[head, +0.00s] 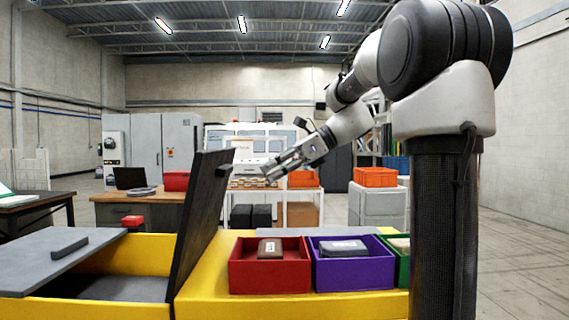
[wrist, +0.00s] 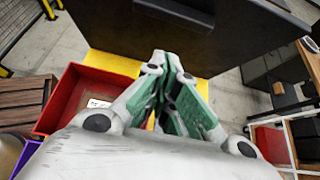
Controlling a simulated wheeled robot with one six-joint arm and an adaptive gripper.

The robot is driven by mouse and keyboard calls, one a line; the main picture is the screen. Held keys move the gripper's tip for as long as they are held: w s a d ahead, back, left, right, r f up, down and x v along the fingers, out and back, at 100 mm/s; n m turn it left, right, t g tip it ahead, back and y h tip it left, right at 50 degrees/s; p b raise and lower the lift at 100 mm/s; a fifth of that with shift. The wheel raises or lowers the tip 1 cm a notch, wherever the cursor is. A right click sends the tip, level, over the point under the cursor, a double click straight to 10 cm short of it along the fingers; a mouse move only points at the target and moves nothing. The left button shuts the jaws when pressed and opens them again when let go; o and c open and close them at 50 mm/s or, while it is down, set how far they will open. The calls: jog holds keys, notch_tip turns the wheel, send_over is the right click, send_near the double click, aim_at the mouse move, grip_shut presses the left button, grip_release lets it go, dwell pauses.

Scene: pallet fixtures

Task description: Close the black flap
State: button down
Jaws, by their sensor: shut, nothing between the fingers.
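The black flap (head: 201,215) stands raised and tilted, its top leaning right, at the right edge of the opening in the yellow fixture (head: 150,254). In the wrist view the flap (wrist: 200,30) fills the top, just beyond my fingertips. My gripper (head: 270,176) is to the right of the flap's upper part, pointing left and a little down. In the wrist view my gripper (wrist: 172,75) has its green-padded fingers together with nothing between them. I cannot tell whether the fingertips touch the flap.
A grey flap (head: 60,262) lies over the fixture's left part. A red bin (head: 270,276), a purple bin (head: 353,273) and a green bin (head: 402,270) stand on the fixture's right part, below my arm. The red bin shows in the wrist view (wrist: 58,112).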

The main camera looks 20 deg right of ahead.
jog(key=w+a+f, duration=0.1)
jog(key=w+a, duration=0.1)
jog(key=a, duration=0.4)
jog(key=shift+w+a, duration=0.25)
jog(key=shift+w, duration=0.05)
jog(key=shift+a+r, duration=0.1)
